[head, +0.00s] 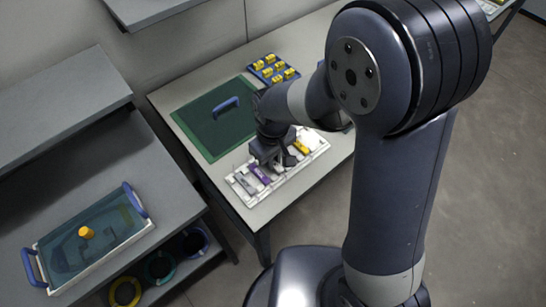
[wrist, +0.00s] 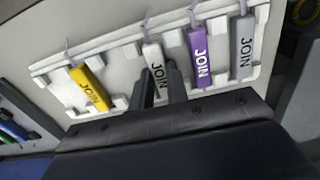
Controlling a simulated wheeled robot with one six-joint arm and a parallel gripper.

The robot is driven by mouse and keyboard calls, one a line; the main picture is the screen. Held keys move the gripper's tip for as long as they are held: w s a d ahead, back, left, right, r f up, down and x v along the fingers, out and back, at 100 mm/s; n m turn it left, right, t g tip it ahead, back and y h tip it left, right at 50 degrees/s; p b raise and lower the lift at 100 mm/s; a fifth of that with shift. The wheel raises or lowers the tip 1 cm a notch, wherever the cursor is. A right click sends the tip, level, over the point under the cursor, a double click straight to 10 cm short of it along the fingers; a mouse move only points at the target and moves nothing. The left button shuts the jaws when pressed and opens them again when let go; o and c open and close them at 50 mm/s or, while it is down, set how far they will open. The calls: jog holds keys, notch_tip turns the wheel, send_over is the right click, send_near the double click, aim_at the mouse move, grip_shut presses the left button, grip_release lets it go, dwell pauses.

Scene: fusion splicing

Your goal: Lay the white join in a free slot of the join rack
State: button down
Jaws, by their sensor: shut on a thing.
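The join rack (wrist: 58,88) is a pale board with slot blocks; in the head view it lies at the table's front edge (head: 288,173). In the wrist view the white join (wrist: 153,58) is between my gripper's (wrist: 162,82) two fingers, which are shut on it. It is at the rack, between a yellow join (wrist: 90,88) and a purple join (wrist: 199,56). A grey join (wrist: 243,47) lies right of the purple one. The fingers hide part of the white join, and I cannot tell whether it rests fully in a slot. In the head view my gripper hides it.
A green mat (head: 203,135) with a blue handle (head: 226,107) lies behind the rack. A blue tray with several yellow pieces (head: 273,69) stands at the back.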

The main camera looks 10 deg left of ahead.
jog(key=shift+f, duration=0.1)
jog(key=shift+f, duration=0.15)
jog(key=c, duration=1.4)
grip_release()
notch_tip(320, 180, up, 12)
jog(key=shift+r, duration=0.25)
jog(key=shift+f, duration=0.1)
